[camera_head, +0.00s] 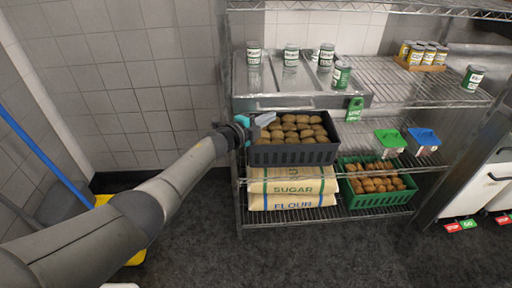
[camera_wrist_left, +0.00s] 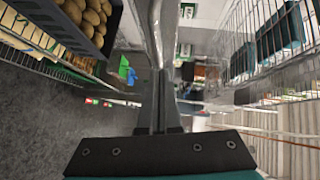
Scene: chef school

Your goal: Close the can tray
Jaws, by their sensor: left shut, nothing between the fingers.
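A flat metal tray (camera_head: 310,101) lies on the left of the upper wire shelf, its front edge out near the shelf front. Green-and-white cans stand on it: one at the left (camera_head: 254,53), one in the middle (camera_head: 291,55), one behind (camera_head: 326,54) and one nearer the right (camera_head: 341,74). My left gripper (camera_head: 260,121) is shut and empty, below the tray's left front corner and by the left end of a dark crate. In the left wrist view its closed fingers (camera_wrist_left: 160,105) show centrally. My right gripper is not in view.
The dark crate (camera_head: 290,154) holds brown potatoes, above sugar and flour sacks (camera_head: 292,187). A green crate (camera_head: 375,199) stands lower right. A box of yellow cans (camera_head: 424,57) and a single can (camera_head: 473,78) are on the right of the upper shelf. Floor in front is clear.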

